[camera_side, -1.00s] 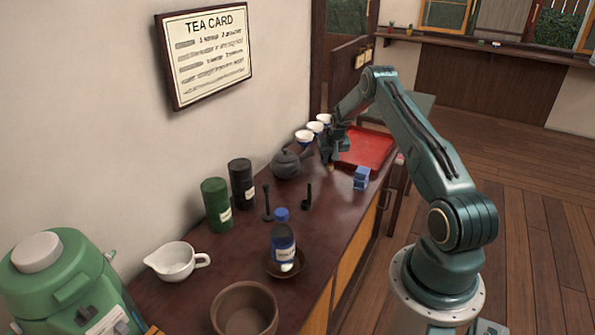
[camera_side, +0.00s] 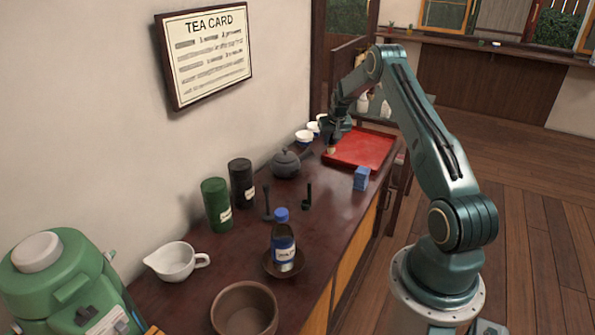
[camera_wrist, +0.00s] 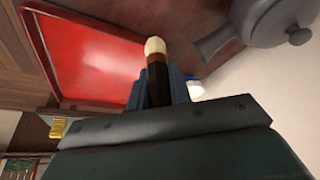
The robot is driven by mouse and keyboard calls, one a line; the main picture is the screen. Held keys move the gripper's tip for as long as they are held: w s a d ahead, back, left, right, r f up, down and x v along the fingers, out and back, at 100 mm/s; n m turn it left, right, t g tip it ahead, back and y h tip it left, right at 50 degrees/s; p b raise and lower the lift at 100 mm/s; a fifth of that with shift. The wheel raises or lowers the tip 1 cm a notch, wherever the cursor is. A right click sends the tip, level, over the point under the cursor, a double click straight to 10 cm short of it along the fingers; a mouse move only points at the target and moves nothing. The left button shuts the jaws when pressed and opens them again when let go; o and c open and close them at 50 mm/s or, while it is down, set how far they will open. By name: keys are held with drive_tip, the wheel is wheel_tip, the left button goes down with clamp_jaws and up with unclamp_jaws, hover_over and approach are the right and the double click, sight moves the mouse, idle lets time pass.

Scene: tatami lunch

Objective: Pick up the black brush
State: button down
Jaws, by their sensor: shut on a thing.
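My gripper (camera_side: 332,138) is shut on the black brush (camera_wrist: 158,82), which sits between its fingers in the wrist view. The brush has a dark handle, a brown band and a pale rounded tip. The pale tip (camera_side: 331,150) also shows just below my gripper in the side view, pointing down. It is in front of the red tray's left edge in the picture and appears clear of the counter.
The red tray (camera_side: 362,151) lies at the counter's far end. A grey teapot (camera_side: 286,164) and white cups (camera_side: 304,137) stand to the left. A blue box (camera_side: 361,179), a dark bottle (camera_side: 284,250), and green (camera_side: 216,204) and black (camera_side: 242,184) canisters stand nearer.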

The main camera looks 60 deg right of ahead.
wheel_tip(320, 180, up, 12)
drive_tip(key=shift+r, duration=0.1)
idle(0.8)
